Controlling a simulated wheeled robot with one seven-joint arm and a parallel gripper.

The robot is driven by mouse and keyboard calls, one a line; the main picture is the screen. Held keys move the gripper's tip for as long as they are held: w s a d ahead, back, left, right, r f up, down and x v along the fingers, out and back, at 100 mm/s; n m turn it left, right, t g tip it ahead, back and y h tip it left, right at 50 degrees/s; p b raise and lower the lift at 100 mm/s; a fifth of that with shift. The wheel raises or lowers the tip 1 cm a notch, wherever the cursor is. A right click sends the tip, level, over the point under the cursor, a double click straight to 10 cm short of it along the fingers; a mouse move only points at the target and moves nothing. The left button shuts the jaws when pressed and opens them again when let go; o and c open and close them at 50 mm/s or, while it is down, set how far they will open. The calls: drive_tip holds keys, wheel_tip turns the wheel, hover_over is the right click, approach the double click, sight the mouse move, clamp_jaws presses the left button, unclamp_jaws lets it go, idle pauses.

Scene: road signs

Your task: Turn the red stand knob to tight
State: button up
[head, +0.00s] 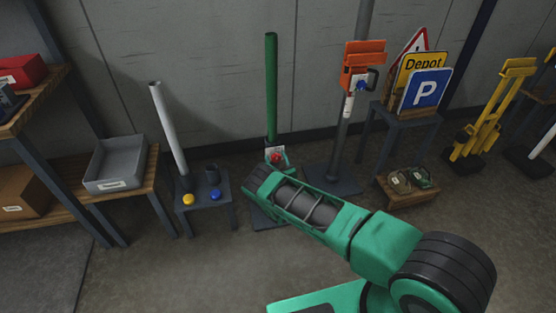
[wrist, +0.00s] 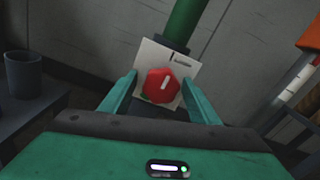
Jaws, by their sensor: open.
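The red stand knob (wrist: 161,86) sits on a pale square plate (wrist: 152,55) at the foot of a green post (wrist: 185,20). A dark mark and small unreadable lettering show on the plate's upper part. In the head view the knob (head: 275,157) shows just beyond the end of my arm. My gripper (wrist: 158,82) is open, with one green finger on each side of the knob. I cannot tell whether the fingers touch it. The green post (head: 271,85) stands upright by the wall.
A small dark table (head: 205,218) with a yellow and a blue knob and a grey cup stands left of my arm. An orange-headed post (head: 362,65) and a stand with road signs (head: 425,90) are to the right. A low wooden crate (head: 408,196) is on the floor.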

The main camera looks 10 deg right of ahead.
drive_tip(key=c, duration=1.1)
drive_tip(key=shift+o, duration=0.2)
drive_tip(key=shift+d, duration=0.4)
drive_tip(key=shift+a, duration=0.25)
